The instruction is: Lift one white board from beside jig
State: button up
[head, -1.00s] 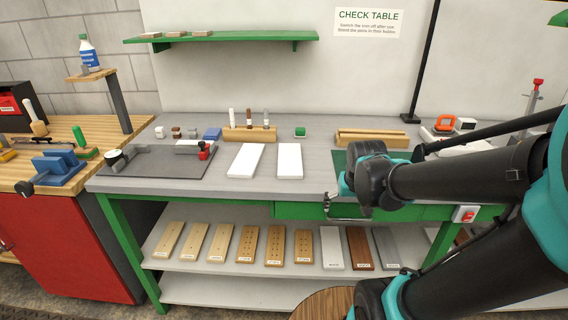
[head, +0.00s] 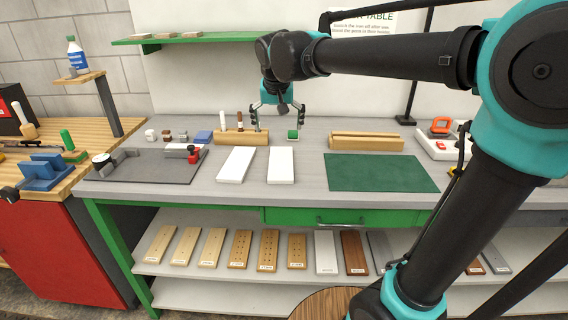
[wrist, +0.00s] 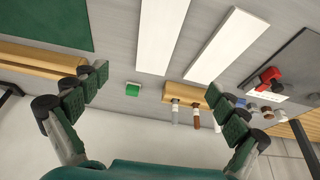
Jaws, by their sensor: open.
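Two white boards lie flat side by side on the grey bench top, a left board (head: 237,165) and a right board (head: 281,166). Both also show in the wrist view, the right one (wrist: 162,32) and the left one (wrist: 227,47). A dark grey plate (head: 140,168) with a red clamp (head: 194,155) lies left of the boards; it looks like the jig. My gripper (head: 278,122) is open and empty, fingers pointing down, above the bench behind the right board. In the wrist view my gripper (wrist: 158,86) has its fingers wide apart with no board between them.
A wooden holder with pens (head: 240,137) stands behind the boards, with a small green block (head: 293,134) to its right. A slotted wooden block (head: 366,142) and a green mat (head: 380,173) lie farther right. A green shelf (head: 200,38) hangs above.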

send_over(281, 162)
jog(key=s, duration=0.2)
jog(key=f, duration=1.1)
jog(key=shift+s+a, duration=0.2)
jog(key=shift+a, duration=0.1)
jog(key=shift+d+x, duration=0.15)
jog(key=shift+x, duration=1.15)
jog(key=shift+d+x, duration=0.2)
jog(key=shift+x, duration=1.15)
jog(key=shift+s, duration=0.1)
jog(key=shift+c, duration=0.2)
jog(key=c, duration=1.4)
jog(key=shift+o, duration=0.2)
